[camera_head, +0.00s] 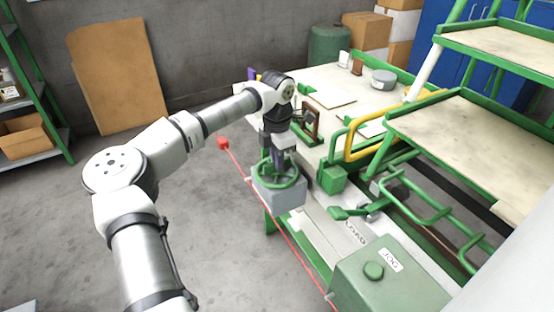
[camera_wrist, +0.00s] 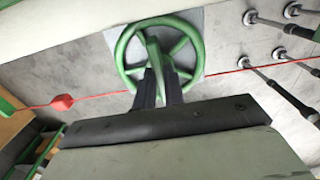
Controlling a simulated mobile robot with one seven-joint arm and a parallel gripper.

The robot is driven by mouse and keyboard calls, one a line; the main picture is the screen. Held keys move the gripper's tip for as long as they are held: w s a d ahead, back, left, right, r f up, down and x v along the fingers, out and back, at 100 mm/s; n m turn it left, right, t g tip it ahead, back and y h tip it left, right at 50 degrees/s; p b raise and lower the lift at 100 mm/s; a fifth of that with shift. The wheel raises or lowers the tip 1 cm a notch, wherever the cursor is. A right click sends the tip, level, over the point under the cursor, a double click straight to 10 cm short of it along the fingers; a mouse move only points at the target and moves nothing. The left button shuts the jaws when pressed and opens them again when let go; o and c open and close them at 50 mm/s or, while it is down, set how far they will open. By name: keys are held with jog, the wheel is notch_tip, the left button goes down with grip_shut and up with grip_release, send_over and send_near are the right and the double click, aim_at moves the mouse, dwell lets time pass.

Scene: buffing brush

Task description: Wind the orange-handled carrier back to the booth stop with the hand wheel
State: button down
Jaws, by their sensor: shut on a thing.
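The green hand wheel (camera_head: 280,186) sits flat on a grey box (camera_head: 280,194) at the near left side of the machine. In the wrist view, the wheel (camera_wrist: 200,54) shows its rim and spokes, with an upright green handle (camera_wrist: 153,48) between my fingertips. My gripper (camera_head: 279,160) points down at the wheel and is shut on this handle. My dark fingers hide part of the wheel in both views. I cannot make out a carrier with an orange handle in either view.
A red cord (camera_head: 290,242) with a red knob (camera_head: 223,143) runs beside the machine. A green box labelled JOG (camera_head: 400,290) stands at front right. Yellow rails (camera_head: 352,140) and green steps (camera_head: 480,130) rise to the right. The floor on the left is open.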

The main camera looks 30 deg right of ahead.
jog(key=n, duration=0.4)
jog(key=shift+w+n, duration=0.1)
jog(key=shift+n, duration=0.3)
jog(key=n+b, duration=0.1)
jog(key=n, duration=0.3)
jog(key=shift+n, duration=0.4)
jog(key=c, duration=1.5)
grip_release()
jog(key=shift+r, duration=0.1)
notch_tip(320, 180, up, 14)
jog(key=shift+f, duration=0.15)
